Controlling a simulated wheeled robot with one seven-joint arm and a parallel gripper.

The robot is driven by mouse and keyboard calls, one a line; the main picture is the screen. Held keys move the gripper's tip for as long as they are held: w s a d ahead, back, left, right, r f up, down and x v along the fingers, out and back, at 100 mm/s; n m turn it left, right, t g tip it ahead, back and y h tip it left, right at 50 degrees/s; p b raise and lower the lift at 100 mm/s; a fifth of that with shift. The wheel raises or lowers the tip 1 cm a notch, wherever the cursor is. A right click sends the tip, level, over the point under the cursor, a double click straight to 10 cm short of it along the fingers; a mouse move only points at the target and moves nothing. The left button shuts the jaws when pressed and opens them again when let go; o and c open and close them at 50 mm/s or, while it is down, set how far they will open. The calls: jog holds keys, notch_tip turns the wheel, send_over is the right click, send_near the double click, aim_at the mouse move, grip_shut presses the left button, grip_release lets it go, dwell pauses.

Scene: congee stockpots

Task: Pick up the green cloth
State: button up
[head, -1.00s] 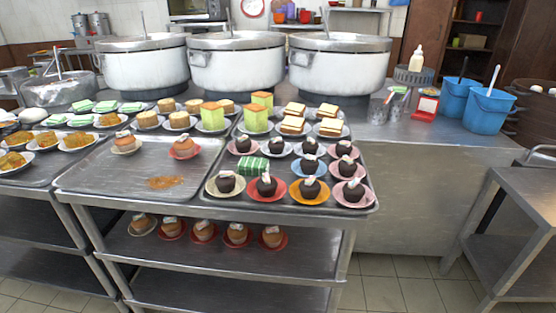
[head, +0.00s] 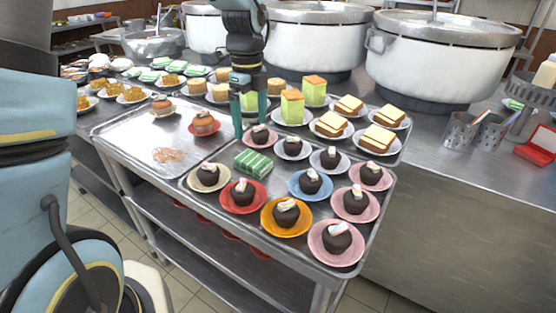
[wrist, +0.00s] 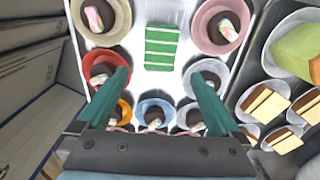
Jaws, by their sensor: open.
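The green cloth (head: 253,164), folded with pale stripes, lies flat on the metal tray (head: 187,178) of the cart, among plates of dark cupcakes. My gripper (head: 250,122) is open and empty, pointing down above the tray, behind the cloth in the head view. In the wrist view the cloth (wrist: 164,48) lies past the fingertips of my gripper (wrist: 160,78), in line with the gap between them. The fingers do not appear to touch it.
A red plate with a cupcake (head: 243,194) and a pink plate with a cupcake (head: 259,137) stand close to the cloth. Large white pots (head: 308,40) stand behind the cart.

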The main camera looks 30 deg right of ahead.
send_over(253, 159)
notch_tip(253, 159, down, 5)
jog(key=shift+d+r+p, duration=0.15)
jog(key=shift+p, duration=0.15)
jog(key=shift+w+f+p, duration=0.1)
jog(key=shift+f+p, duration=0.7)
jog(key=shift+f, duration=2)
jog(key=c, duration=1.2)
notch_tip(253, 159, up, 10)
jog(key=shift+r+b, duration=0.1)
jog(key=shift+b, duration=0.8)
jog(key=shift+c, duration=0.2)
